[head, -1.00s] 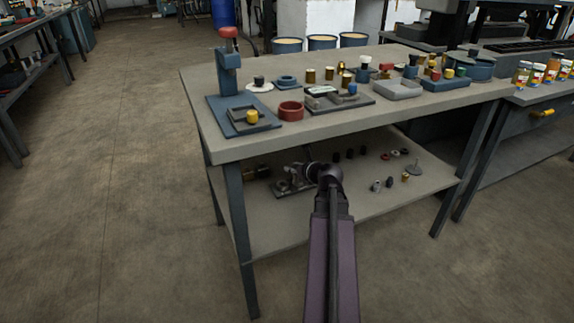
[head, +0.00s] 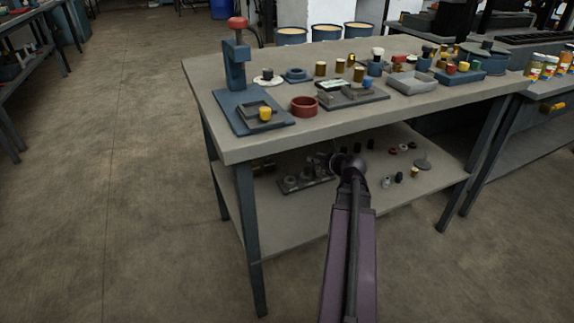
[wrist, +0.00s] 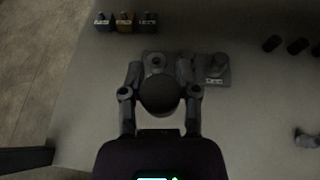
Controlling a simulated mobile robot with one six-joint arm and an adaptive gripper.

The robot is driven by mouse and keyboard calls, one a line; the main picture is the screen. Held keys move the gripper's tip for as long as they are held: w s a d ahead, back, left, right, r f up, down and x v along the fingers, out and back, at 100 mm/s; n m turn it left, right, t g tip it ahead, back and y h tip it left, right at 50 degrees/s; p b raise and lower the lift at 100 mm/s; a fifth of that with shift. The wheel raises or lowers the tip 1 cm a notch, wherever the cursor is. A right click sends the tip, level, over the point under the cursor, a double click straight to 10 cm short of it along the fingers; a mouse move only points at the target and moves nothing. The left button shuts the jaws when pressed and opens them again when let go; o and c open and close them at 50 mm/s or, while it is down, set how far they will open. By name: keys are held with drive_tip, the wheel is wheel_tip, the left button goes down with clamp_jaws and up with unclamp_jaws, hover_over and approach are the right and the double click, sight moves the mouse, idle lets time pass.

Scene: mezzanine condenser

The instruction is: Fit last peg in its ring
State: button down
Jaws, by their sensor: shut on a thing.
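My gripper (wrist: 158,76) is over the lower shelf, with its fingers on both sides of a dark round-topped piece (wrist: 158,97), taken to be the peg. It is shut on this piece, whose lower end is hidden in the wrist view. Just beyond it lies a grey plate with rings (wrist: 212,82), also on the lower shelf in the head view (head: 290,188). One ring (wrist: 155,60) shows ahead of the held piece, and a raised round part (wrist: 218,63) stands to its right. I cannot tell whether the held piece touches a ring.
Three small labelled blocks (wrist: 124,21) stand in a row at the upper left. Several dark cylinders (wrist: 271,43) and a grey part (wrist: 306,138) lie to the right on the shelf (head: 300,225). The worktop (head: 400,112) above is crowded, and its legs (head: 249,235) flank the shelf.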

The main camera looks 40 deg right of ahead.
sight(287, 178)
drive_tip(key=w+f+n+y+b, duration=0.1)
drive_tip(key=w+f+b, duration=0.3)
drive_tip(key=w, duration=0.1)
drive_tip(key=w+f+n+y+b, duration=0.2)
drive_tip(key=w+f+b, duration=0.2)
drive_tip(key=w+f+n+y+b, duration=0.1)
drive_tip(key=w+f+y+b, duration=0.1)
drive_tip(key=w, duration=0.3)
drive_tip(key=shift+w+f+b, duration=0.3)
drive_tip(key=shift+f+b, duration=0.6)
drive_tip(key=shift+w+a+f+n+y, duration=0.2)
drive_tip(key=shift+w+n+y, duration=0.1)
drive_tip(key=shift+w+n, duration=0.1)
drive_tip(key=shift+s+d, duration=0.1)
drive_tip(key=shift+f+b, duration=1.05)
drive_tip(key=shift+b, duration=0.2)
drive_tip(key=shift+f+b, duration=1.4)
idle(0.8)
idle(0.7)
drive_tip(key=shift+c, duration=1.3)
unclamp_jaws()
